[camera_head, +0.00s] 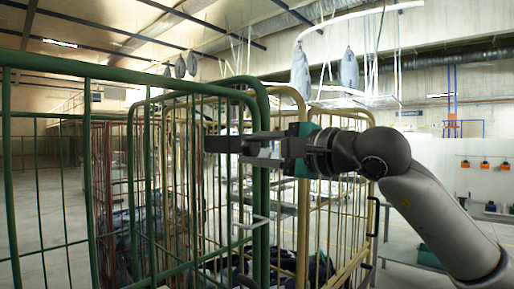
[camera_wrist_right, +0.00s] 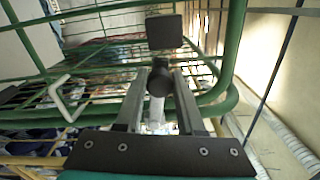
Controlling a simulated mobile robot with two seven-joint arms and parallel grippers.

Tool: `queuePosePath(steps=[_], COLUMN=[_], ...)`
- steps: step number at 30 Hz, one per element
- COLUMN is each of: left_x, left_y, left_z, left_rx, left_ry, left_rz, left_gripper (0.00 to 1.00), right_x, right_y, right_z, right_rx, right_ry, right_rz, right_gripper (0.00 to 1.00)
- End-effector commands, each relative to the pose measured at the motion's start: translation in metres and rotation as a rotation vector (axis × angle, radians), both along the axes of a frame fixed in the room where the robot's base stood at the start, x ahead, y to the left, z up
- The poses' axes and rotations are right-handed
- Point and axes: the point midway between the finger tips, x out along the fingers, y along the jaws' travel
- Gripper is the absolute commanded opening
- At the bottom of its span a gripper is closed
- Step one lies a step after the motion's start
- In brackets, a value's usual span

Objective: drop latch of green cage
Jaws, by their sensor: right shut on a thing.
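The green cage (camera_head: 140,88) stands at the front left, with tall green tube frames and thin bars. My right gripper (camera_head: 225,148) reaches in from the right at the upper right part of its frame, by the green upright. In the right wrist view, a pale rod with a dark round end, which looks like the latch (camera_wrist_right: 158,80), lies between the fingers of my right gripper (camera_wrist_right: 160,75). The gripper is shut on it. The exact contact is hard to see. My left gripper is out of view.
A yellow cage (camera_head: 303,225) stands just right of the green one, and a red cage (camera_head: 103,180) is behind it. A pale bent metal loop (camera_wrist_right: 65,100) sits on the green bars. Dark bags (camera_head: 320,268) lie low in the cages. Open floor (camera_head: 45,220) shows at left.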

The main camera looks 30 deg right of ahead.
Motion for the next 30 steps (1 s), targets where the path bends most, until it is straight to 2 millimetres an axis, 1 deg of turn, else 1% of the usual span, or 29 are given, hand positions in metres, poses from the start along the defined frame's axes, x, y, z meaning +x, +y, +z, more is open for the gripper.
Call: queuePosePath(steps=[1, 3, 9, 18, 29, 30], left_x=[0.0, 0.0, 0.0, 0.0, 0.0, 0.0], left_y=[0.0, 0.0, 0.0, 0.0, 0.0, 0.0], left_z=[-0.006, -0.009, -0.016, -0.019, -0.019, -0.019], left_rx=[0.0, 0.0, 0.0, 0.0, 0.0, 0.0], left_ry=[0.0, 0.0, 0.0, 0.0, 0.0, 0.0], left_rz=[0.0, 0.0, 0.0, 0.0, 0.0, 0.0], left_gripper=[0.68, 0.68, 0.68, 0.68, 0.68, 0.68], right_x=[-0.001, -0.001, -0.001, -0.001, -0.001, -0.001], right_y=[0.001, 0.001, 0.002, 0.002, 0.002, 0.002], right_z=[-0.006, -0.011, -0.018, -0.023, -0.024, -0.024], right_rx=[-0.03, -0.069, -0.147, -0.195, -0.198, -0.199], right_ry=[-0.013, -0.029, -0.062, -0.081, -0.078, -0.077], right_rz=[0.0, 0.0, 0.001, 0.001, 0.001, 0.001], right_gripper=[0.0, 0.0, 0.0, 0.0, 0.0, 0.42])
